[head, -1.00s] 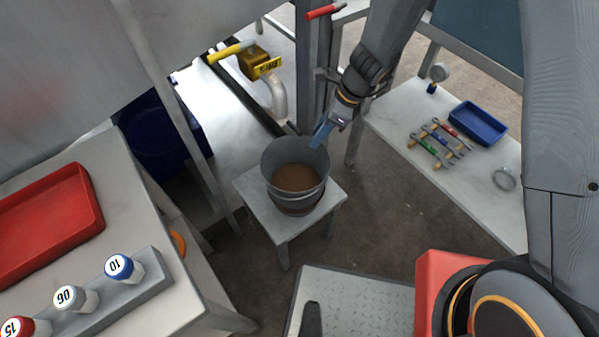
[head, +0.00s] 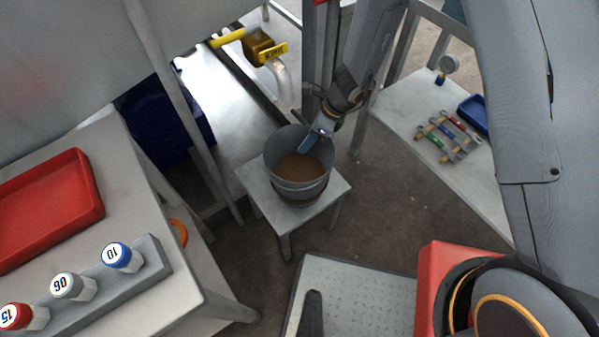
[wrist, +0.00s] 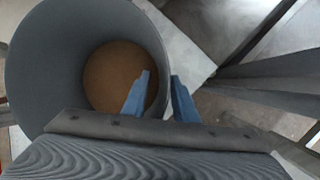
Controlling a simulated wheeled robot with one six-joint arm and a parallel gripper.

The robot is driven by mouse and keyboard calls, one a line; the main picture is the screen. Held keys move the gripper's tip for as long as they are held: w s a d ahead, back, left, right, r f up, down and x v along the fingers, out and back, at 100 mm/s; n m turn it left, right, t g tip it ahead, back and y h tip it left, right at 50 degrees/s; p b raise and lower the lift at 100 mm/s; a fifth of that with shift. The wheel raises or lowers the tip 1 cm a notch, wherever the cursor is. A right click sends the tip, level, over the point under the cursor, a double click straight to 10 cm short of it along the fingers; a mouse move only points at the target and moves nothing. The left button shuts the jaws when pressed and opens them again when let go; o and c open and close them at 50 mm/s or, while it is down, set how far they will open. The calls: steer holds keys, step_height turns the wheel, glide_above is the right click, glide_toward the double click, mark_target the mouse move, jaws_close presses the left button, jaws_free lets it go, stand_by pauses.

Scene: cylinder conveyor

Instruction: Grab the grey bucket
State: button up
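The grey bucket (head: 298,177) stands upright on a small grey stool (head: 262,200), and its inside bottom looks brown. In the wrist view the bucket (wrist: 40,70) fills the left side, with its rim curving down the middle. My gripper (head: 308,146) is at the bucket's right far rim in the head view. In the wrist view its two blue fingers (wrist: 158,100) stand apart, one inside the bucket and one outside, with the wall between them. A gap shows between the fingers, and I see no firm clamp on the wall.
A bench with a red tray (head: 50,208) and numbered cylinders (head: 120,255) is at left. A yellow-handled valve (head: 262,48) is behind the stool. A table with tools (head: 447,136) and a blue tray (head: 474,112) is at right.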

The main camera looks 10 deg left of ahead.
jaws_close()
stand_by(1.4)
